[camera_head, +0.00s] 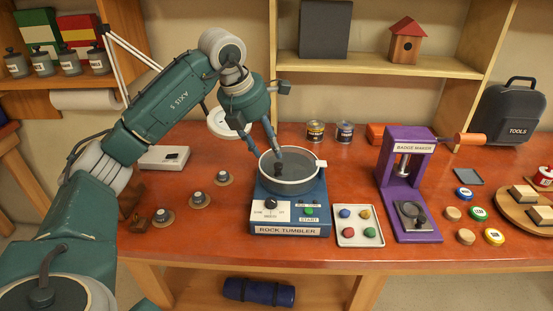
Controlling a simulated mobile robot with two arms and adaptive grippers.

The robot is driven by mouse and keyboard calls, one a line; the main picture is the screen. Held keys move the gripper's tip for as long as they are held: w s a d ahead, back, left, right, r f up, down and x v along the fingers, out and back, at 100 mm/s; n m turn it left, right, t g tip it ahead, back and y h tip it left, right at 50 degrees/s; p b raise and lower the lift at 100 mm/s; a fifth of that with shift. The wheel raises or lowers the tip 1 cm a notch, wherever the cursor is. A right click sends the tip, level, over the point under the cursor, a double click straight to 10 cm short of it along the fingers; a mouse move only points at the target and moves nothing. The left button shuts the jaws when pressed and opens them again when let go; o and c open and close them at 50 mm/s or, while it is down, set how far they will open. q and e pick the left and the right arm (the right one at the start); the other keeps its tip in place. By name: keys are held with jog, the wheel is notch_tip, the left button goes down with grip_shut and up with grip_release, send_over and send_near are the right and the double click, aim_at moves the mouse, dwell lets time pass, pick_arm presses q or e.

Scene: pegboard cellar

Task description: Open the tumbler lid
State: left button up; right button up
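The rock tumbler (290,213) is a blue box labelled ROCK TUMBLER near the table's front edge. It has a dial and a green START button. On top sits a round drum with a pale metal rim and a dark grey top, which I take to be the lid (300,172). A small white tab (321,163) sticks out at its right. My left gripper (267,160) reaches down over the drum's left side. Its fingers are apart, one by the left rim and one over the grey top. I cannot tell whether they touch it. My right gripper is out of view.
A tray of coloured stones (358,226) and a purple badge maker (405,180) stand right of the tumbler. Several small knobbed pieces (197,199) lie to the left. Two cans (345,132) and a white ring (222,123) are behind. The table's front edge is close below.

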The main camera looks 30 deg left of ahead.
aim_at(278, 165)
pick_arm(q)
jog(key=p+x, duration=0.1)
jog(key=x, duration=0.6)
jog(key=shift+w+f, duration=0.1)
jog(key=shift+w, duration=0.05)
grip_shut()
